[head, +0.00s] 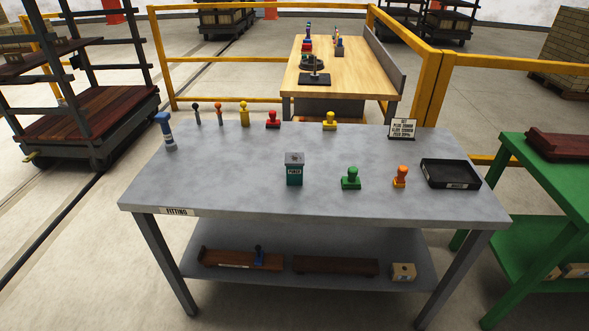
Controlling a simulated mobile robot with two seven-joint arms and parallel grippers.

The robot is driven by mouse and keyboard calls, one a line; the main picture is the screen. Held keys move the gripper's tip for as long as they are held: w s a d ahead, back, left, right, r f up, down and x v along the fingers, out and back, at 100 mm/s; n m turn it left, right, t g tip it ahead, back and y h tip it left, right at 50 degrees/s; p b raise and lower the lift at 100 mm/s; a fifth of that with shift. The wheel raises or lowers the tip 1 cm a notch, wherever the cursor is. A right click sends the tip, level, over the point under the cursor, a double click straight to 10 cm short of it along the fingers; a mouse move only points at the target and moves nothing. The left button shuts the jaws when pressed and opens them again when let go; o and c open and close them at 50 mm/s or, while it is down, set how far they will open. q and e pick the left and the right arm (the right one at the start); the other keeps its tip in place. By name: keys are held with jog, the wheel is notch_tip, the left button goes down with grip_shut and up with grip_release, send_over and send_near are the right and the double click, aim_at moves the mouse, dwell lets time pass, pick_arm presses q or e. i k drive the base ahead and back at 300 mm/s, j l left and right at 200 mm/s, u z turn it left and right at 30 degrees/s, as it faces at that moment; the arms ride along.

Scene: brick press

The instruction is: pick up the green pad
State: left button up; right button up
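A green stamp-like piece (351,179) with a round knob and a wider base stands upright on the grey table (230,178), right of centre near the front. A teal-green box (294,172) with a grey top and a small white label stands to its left. I cannot tell for sure which of the two is the green pad. Neither of my grippers is in view.
An orange knobbed piece (400,177) and a black tray (450,174) stand to the right. Red (273,120) and yellow (329,121) pieces, a sign (402,129) and several upright tools line the back. The table's front left is clear.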

aim_at(352, 182)
jog(key=u, duration=0.5)
jog(key=l+u, duration=0.8)
jog(key=k+l+u, duration=0.15)
jog(key=l, duration=0.25)
jog(key=k+l+u, duration=0.2)
jog(key=l, duration=0.15)
jog(key=k+l, duration=0.1)
jog(key=l, duration=0.3)
jog(key=k+l+u, duration=0.1)
jog(key=l, duration=0.35)
